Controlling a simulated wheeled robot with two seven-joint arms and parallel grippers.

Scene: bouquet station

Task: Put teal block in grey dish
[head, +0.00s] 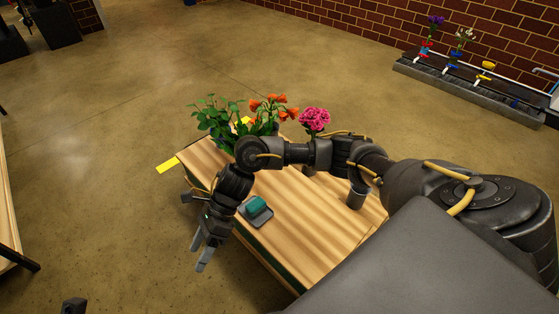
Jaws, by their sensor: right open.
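The teal block (257,203) sits in the small grey dish (258,219) on the wooden table, near its left edge. The dish's rim shows around the block's lower side. My right gripper (200,254) is open and empty, to the left of and below the dish in the picture, apart from the block and beyond the table's edge. My right arm arches over the table from the right. A small dark piece at the bottom left edge may be part of my left gripper; its jaws cannot be made out.
Green foliage (216,119), orange flowers (274,108) and pink flowers (315,120) stand at the table's far side. A dark grey cylinder (357,194) stands on the right of the wooden table (300,230). The table's front middle is clear.

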